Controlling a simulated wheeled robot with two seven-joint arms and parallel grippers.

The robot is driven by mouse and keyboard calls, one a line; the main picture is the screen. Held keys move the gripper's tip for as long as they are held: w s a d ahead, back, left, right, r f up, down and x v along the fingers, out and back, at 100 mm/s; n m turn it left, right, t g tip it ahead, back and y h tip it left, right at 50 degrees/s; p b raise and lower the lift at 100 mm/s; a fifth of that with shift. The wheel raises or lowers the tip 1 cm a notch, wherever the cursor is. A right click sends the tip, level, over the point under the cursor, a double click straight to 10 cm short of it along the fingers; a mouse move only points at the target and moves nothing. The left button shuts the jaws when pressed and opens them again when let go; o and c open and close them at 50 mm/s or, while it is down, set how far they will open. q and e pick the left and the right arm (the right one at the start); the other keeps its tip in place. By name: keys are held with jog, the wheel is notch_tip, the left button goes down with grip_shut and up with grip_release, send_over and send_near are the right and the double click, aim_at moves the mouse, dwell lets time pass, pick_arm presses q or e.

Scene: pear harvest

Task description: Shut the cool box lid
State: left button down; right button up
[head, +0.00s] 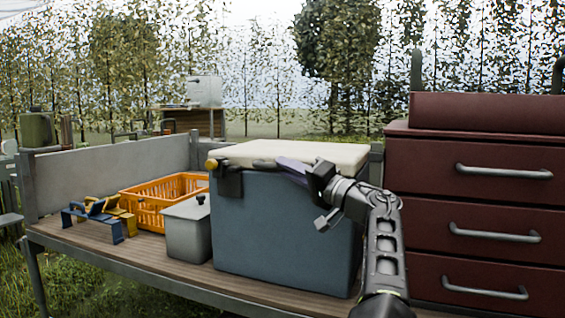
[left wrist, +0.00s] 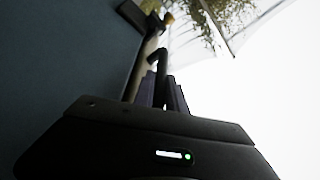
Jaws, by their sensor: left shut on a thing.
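The cool box (head: 285,225) is a blue box standing on the wooden deck. Its cream lid (head: 300,151) lies about level across the top; a small gap under it cannot be ruled out. My left gripper (head: 284,164) is at the lid's front edge, shut on what looks like a dark handle bar there. In the left wrist view the fingers (left wrist: 162,88) close around this dark bar (left wrist: 157,55), beside the blue box wall (left wrist: 60,60). A dark bracket (head: 229,181) and a yellow knob (head: 211,163) sit at the box's left front corner. My right gripper is not in view.
A grey lidded bin (head: 187,232) and an orange crate (head: 150,200) stand left of the box. Blue and yellow tools (head: 95,212) lie further left on the deck. A red drawer cabinet (head: 480,190) stands close on the right.

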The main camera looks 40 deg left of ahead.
pick_arm(q)
jog(key=shift+f, duration=0.45)
jog(key=c, duration=1.6)
grip_release()
jog(key=shift+c, duration=0.2)
jog(key=shift+r, duration=0.1)
jog(key=shift+d, duration=0.2)
jog(key=v, duration=0.7)
jog(key=shift+d, duration=0.2)
jog(key=shift+a, duration=0.1)
